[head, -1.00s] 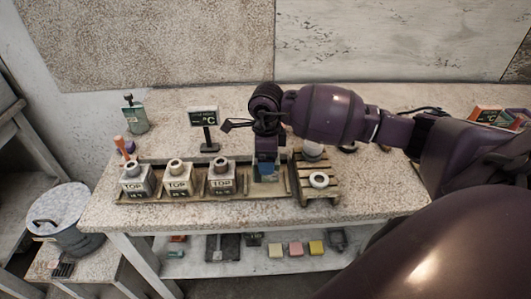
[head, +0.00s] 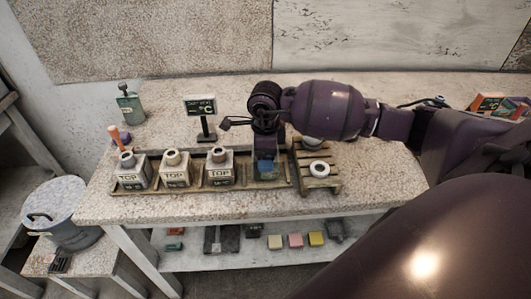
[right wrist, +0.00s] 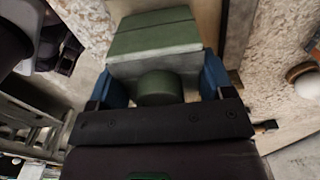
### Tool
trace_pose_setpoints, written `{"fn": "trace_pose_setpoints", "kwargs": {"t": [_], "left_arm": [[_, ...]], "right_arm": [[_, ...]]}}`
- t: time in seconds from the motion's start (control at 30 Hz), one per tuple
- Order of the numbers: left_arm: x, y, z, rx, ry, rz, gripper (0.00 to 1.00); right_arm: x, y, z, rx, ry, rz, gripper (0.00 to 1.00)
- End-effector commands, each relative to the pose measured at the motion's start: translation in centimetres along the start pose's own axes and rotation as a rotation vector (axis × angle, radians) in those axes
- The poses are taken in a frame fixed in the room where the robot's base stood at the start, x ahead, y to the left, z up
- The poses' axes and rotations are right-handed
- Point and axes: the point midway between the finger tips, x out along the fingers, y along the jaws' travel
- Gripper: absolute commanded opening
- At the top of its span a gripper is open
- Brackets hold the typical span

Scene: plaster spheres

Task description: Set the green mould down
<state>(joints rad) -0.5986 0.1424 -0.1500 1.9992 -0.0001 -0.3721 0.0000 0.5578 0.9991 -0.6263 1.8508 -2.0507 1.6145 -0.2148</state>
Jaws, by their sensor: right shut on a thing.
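The green mould (right wrist: 155,38) is a blocky, pale green piece with a round stub facing the wrist. My right gripper (right wrist: 158,82) is shut on it, with a blue finger on each side. In the head view my right gripper (head: 267,168) is at the right end of the long wooden tray (head: 207,191), beside white moulds. It hides most of the green mould there, and I cannot tell whether the mould touches the tray. My left gripper is not in view.
Several white moulds marked TOP (head: 176,172) stand in the tray to the left. A display on a stand (head: 201,108) is behind the tray.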

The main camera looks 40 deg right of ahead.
Motion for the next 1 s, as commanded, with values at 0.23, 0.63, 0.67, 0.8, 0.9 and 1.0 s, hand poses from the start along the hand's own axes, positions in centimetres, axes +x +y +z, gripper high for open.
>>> {"fn": "trace_pose_setpoints", "kwargs": {"t": [0.23, 0.63, 0.67, 0.8, 0.9, 1.0], "left_arm": [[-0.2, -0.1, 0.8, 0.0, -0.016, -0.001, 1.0], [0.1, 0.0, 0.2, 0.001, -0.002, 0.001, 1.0], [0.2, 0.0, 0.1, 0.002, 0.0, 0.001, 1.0], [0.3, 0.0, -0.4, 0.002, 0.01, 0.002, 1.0], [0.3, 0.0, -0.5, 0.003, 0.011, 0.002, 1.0], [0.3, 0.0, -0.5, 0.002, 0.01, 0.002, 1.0]], "right_arm": [[-0.1, 0.0, 0.0, 0.0, -0.002, -0.002, 0.37], [-0.1, 0.0, 0.1, -0.001, -0.001, -0.001, 0.37], [-0.1, 0.0, 0.1, -0.001, -0.002, -0.001, 0.37], [-0.1, 0.0, 0.1, -0.001, -0.002, -0.001, 0.37], [-0.1, 0.0, 0.0, -0.001, -0.002, -0.001, 0.37], [-0.1, 0.0, 0.0, 0.0, -0.001, -0.001, 0.37]]}}
